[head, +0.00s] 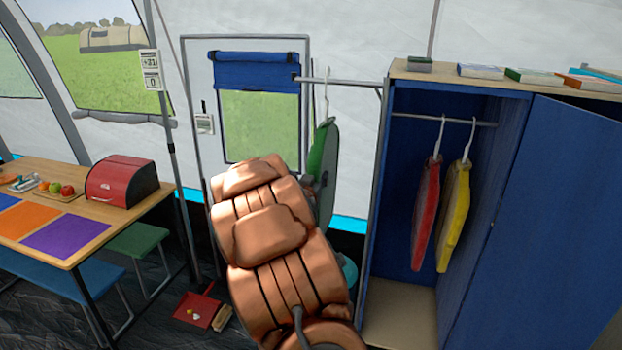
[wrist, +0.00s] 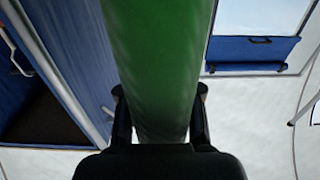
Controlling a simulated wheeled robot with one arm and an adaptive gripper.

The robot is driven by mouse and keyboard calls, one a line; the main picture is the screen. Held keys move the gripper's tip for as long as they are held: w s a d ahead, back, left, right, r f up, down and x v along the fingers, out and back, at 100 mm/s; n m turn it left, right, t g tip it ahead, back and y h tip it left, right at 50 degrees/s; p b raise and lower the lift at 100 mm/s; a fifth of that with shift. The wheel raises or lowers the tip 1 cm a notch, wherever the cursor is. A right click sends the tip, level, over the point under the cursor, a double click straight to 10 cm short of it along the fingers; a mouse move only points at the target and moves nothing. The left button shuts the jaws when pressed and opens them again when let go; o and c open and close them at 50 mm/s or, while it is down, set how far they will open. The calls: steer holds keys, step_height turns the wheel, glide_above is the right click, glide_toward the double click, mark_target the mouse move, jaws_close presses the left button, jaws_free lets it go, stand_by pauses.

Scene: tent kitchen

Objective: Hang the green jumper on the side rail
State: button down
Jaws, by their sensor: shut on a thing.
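The green jumper (head: 323,160) is on a white hanger (head: 326,100), upright, between my copper-coloured arm and the wardrobe. It also fills the upper middle of the wrist view (wrist: 158,55). My gripper (wrist: 160,100) is shut on it, with one dark finger on each side. In the head view my arm mostly hides the gripper. The side rail (head: 350,82) sticks out left from the wardrobe's upper side. The hanger's hook overlaps the rail in the picture, its top a little above it. I cannot tell whether the hook is over the rail or in front of it.
The blue wardrobe (head: 384,200) stands open at right, with a red jumper (head: 426,215) and a yellow jumper (head: 454,217) inside. Left are a table (head: 40,245) with a red box (head: 121,182), and a green stool (head: 137,239). A red dustpan (head: 196,310) lies on the floor.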

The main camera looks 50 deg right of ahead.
steer(key=shift+s+r, duration=0.1)
steer(key=shift+r, duration=0.35)
steer(key=w+d+f, duration=0.1)
steer(key=d+f, duration=0.2)
steer(key=d, duration=0.1)
steer(key=shift+w+d+f, duration=0.25)
steer(key=shift+w+f, duration=0.1)
steer(key=shift+f, duration=0.05)
stand_by(0.4)
steer(key=c, duration=0.7)
jaws_free()
